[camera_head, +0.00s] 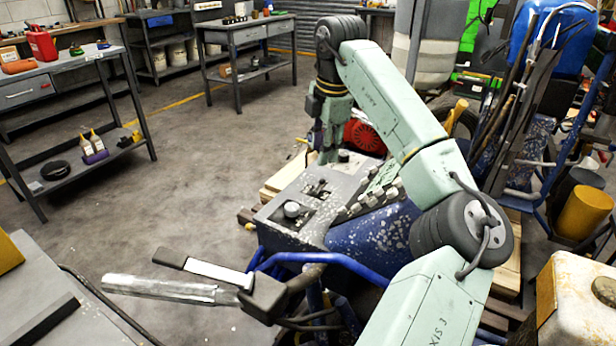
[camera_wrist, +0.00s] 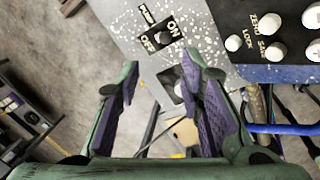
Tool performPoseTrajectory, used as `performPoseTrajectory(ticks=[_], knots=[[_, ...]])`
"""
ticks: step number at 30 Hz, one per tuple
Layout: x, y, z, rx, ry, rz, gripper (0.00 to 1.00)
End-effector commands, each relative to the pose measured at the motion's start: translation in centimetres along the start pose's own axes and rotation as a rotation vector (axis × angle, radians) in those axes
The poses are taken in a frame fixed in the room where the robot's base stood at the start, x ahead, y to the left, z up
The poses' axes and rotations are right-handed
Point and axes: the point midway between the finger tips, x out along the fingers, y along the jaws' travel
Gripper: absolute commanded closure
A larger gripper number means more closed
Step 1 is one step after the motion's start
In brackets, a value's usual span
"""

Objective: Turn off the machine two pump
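The machine's grey speckled control box (camera_head: 285,220) stands in the middle of the head view, with levers and a round knob on top. The wrist view shows a black pump switch plate (camera_wrist: 160,36) marked ON and OFF, with a small light toggle between the words. Its exact setting is unclear. My gripper (camera_wrist: 160,64) is open and empty, its purple-padded fingers apart just below the plate in the picture. In the head view my gripper (camera_head: 327,150) points down at the far end of the box.
A black panel with white knobs (camera_wrist: 272,30) lies right of the switch. Blue tubing and a lever handle (camera_head: 170,290) stand in front of the box. A red engine (camera_head: 365,137) is behind my gripper. The floor (camera_head: 180,180) at left is clear.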

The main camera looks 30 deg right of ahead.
Motion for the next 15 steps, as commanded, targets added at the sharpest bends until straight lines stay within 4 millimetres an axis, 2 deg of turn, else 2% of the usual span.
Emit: performPoseTrajectory(ticks=[2,5,15], knots=[[0.2,-0.7,1.1,0.03,-0.016,-0.013,0.66],[1.2,-0.8,1.2,0.035,-0.018,-0.018,0.66],[7.5,-0.8,1.1,0.03,-0.013,-0.017,0.66]])
